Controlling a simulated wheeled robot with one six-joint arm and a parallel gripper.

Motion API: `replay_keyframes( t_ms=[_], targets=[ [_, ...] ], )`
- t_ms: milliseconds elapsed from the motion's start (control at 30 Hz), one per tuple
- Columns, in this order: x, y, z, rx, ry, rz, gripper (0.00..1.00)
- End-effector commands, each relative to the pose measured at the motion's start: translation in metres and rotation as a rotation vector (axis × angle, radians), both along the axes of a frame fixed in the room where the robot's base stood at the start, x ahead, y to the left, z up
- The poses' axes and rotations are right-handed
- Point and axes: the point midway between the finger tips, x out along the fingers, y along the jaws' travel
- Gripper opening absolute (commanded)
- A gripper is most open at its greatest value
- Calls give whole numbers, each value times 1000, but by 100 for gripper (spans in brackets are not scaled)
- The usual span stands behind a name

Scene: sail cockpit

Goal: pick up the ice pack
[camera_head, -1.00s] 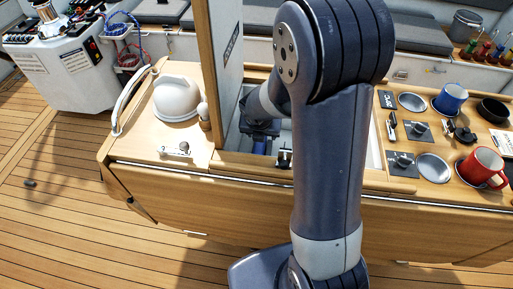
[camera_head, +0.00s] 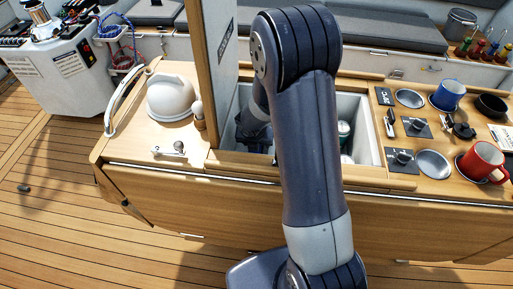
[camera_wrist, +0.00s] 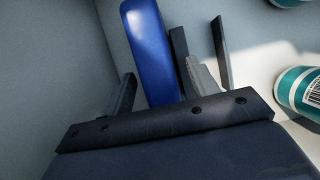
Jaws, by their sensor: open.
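The ice pack (camera_wrist: 150,48) is a blue slab with rounded edges, standing against the pale wall inside the icebox (camera_head: 362,150) in the wrist view. My gripper (camera_wrist: 162,72) is open, with dark fingers on either side of the ice pack's lower part. I cannot tell whether any finger touches it. The lower end of the ice pack is hidden behind the gripper's palm. In the head view my arm covers much of the open icebox; the ice pack and the fingertips are hidden there.
A teal and white can (camera_wrist: 302,90) lies to the right inside the icebox. The raised wooden lid (camera_head: 211,60) stands at the icebox's left. A white kettle-like dome (camera_head: 170,97) is on the left counter; a red mug (camera_head: 482,160) and a blue mug (camera_head: 449,94) are on the right.

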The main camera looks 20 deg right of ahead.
Motion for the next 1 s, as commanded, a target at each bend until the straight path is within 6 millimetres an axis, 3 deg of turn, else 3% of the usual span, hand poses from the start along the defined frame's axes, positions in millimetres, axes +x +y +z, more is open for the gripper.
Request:
replay_keyframes(
  t_ms=[767,1000],
  targets=[
    [0,0,-5,1,1,-1,56],
    [0,0,-5,0,0,0,39]
  ],
)
